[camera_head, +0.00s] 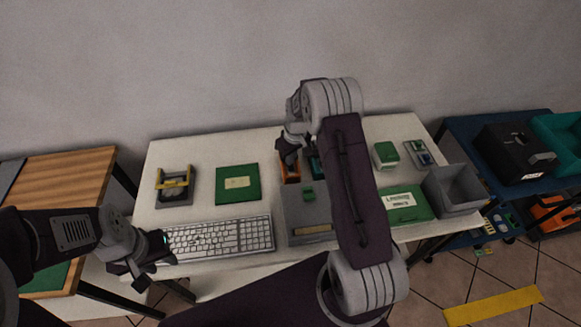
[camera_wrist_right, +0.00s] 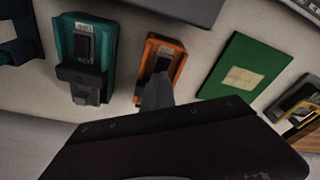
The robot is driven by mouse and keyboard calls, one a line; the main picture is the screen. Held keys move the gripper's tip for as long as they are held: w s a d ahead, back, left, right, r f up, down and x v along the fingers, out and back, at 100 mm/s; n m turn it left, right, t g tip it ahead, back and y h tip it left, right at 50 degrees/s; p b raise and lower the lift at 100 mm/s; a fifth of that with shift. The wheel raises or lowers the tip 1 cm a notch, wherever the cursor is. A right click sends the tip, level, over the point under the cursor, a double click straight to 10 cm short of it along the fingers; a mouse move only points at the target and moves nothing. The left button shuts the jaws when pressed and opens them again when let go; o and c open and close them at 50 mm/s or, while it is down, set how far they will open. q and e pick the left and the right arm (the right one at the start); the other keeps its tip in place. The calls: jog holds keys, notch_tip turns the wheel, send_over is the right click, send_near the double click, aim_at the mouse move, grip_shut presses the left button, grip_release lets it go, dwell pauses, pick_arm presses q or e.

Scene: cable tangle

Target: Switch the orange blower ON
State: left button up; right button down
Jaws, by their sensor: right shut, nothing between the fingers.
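The orange blower (camera_head: 290,174) lies on the white table, partly hidden in the head view by my right gripper (camera_head: 288,154). In the right wrist view the orange blower (camera_wrist_right: 177,45) shows a dark panel with a small label and a switch area. My right gripper (camera_wrist_right: 158,90) is shut and empty, with its tips over the lower part of that dark panel. I cannot tell whether the tips touch the switch, nor which way the switch is set. My left gripper (camera_head: 150,262) is at the table's front left, by the keyboard, and its finger gap is unclear.
A teal device (camera_wrist_right: 85,45) of like shape stands beside the blower. A green board (camera_head: 238,183) lies to its left in the head view. A keyboard (camera_head: 220,237) and a grey box (camera_head: 308,215) are in front. A grey open bin (camera_head: 455,188) stands at the right.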

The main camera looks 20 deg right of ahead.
jog(key=shift+s, duration=0.15)
notch_tip(320, 180, up, 7)
jog(key=p, duration=0.5)
jog(key=shift+p, duration=0.3)
jog(key=shift+a+f, duration=0.1)
